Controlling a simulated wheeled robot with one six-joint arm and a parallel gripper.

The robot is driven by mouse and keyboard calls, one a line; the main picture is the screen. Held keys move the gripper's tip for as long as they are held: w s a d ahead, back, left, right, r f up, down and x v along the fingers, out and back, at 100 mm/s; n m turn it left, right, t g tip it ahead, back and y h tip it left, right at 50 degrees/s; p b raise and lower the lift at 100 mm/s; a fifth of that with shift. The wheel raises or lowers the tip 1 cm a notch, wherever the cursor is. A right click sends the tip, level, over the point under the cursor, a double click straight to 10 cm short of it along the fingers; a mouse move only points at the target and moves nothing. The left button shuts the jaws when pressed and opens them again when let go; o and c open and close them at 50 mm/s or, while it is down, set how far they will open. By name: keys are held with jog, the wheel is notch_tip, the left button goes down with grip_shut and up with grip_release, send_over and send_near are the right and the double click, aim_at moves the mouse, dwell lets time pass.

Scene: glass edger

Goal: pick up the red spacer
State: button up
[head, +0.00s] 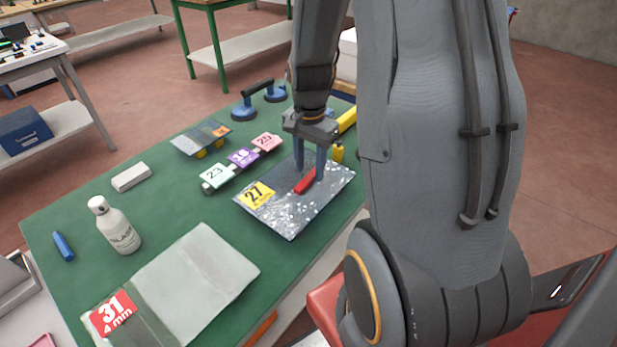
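The red spacer (305,183) is a small red bar lying on a shiny, speckled glass sheet (290,212) with a yellow "27" label. My gripper (310,171) points down over this sheet, its two fingers apart with a gap between them. The fingertips are right at the spacer in the picture, and the right finger partly covers its far end. I cannot tell whether the fingers touch the spacer or are still above it. Nothing is seen gripped.
Bare tabletop lies left of the glass.

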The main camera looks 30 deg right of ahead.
jog(key=shift+f, duration=0.95)
grip_shut()
jog(key=shift+r, duration=0.2)
